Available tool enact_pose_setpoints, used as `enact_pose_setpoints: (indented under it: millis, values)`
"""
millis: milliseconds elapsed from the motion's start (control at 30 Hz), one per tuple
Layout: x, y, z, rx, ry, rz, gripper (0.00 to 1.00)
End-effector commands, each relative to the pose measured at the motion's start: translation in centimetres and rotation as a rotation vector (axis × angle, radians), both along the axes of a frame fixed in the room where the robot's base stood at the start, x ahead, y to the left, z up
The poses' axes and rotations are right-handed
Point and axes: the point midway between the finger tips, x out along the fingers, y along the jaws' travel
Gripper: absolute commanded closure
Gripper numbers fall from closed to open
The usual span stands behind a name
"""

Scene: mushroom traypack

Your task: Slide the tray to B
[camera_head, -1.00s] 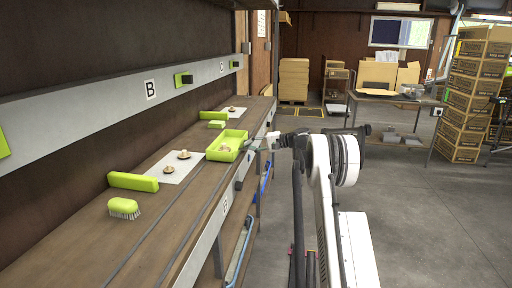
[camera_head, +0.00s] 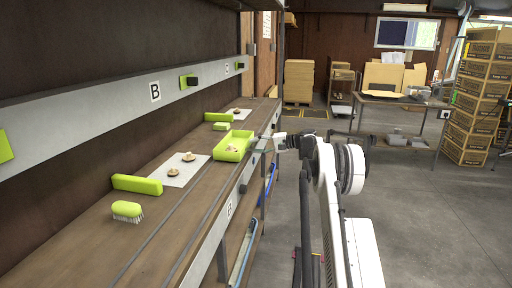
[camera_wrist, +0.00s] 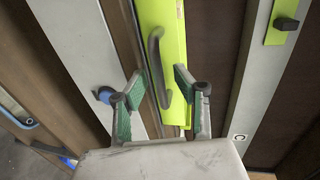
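The lime green tray (camera_head: 223,155) lies on the wooden bench, past the white sheet under sign B (camera_head: 155,92). Small pale mushrooms (camera_head: 231,149) lie in it. My gripper (camera_head: 264,143) is at the tray's right side, over the bench's front edge. In the wrist view, the tray's green wall (camera_wrist: 176,30) carries a curved grey handle (camera_wrist: 154,50). My gripper (camera_wrist: 160,74) is open, with a green-padded finger on each side of the handle's lower end and gaps between. I cannot tell whether either finger touches it.
A white sheet (camera_head: 172,178) with two mushrooms, a green block (camera_head: 137,184) and a green brush (camera_head: 127,209) lie nearer on the bench. More green blocks (camera_head: 217,117) are behind the tray. Sign C (camera_wrist: 239,137) shows in the wrist view.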

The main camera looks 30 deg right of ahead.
Motion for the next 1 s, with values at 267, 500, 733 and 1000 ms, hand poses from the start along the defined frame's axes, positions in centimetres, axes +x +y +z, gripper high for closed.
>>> enact_pose_setpoints:
  millis: [267,500,733,1000]
  values:
    - [-0.3,-0.3,0.1,0.0,0.0,0.0,0.72]
    - [-2.8,-2.8,0.8,0.0,0.0,-0.002,0.72]
    - [-6.0,-5.8,1.8,0.0,0.0,-0.002,0.72]
    - [-8.2,-7.8,2.5,0.0,0.0,-0.001,0.72]
